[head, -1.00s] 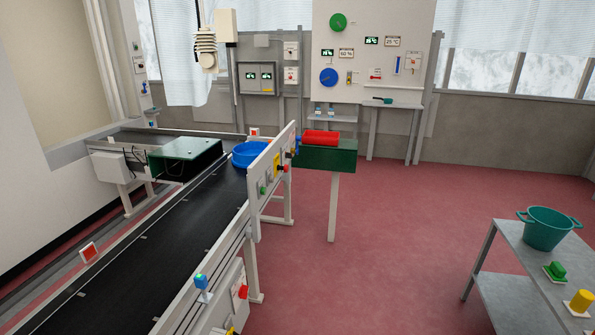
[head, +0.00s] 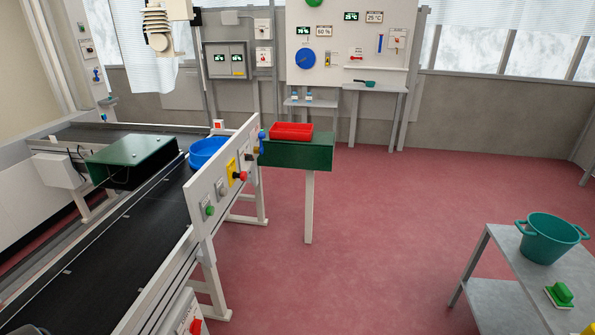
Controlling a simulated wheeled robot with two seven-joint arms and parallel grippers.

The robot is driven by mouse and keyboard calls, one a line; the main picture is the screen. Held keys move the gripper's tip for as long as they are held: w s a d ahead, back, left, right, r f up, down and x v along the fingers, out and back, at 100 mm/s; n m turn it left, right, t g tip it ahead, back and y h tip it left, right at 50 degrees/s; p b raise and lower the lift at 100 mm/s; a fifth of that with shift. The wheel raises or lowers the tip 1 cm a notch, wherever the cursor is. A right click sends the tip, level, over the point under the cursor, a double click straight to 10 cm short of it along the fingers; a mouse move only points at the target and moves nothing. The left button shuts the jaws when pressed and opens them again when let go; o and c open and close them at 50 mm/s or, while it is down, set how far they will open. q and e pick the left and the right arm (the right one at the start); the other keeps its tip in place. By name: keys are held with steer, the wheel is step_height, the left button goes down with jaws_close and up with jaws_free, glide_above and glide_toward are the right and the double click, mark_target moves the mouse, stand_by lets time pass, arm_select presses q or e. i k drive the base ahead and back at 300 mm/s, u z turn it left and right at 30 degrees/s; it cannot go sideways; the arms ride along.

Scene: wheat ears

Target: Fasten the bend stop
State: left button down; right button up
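No part is plainly marked as the bend stop. At the conveyor's (head: 118,252) far corner, a small red-and-white plate (head: 217,126) stands by the bend, too small to make out in detail. A long white side panel (head: 222,178) along the belt carries a green button (head: 210,211), a yellow plate (head: 231,171) with a red knob (head: 240,176) beside it, and a blue knob (head: 262,142) at its far end. A blue tub (head: 208,151) sits on the belt behind this panel, its lower part hidden. Neither gripper is in view.
A green housing (head: 130,160) spans the belt. A red tray (head: 291,131) rests on a green stand (head: 300,153) past the panel. Red floor (head: 385,230) between is clear.

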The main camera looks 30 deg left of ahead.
mark_target(243, 176)
steer(key=z, duration=0.05)
steer(key=i, duration=0.8)
steer(key=u, duration=0.8)
steer(key=i, duration=0.8)
steer(key=u, duration=0.55)
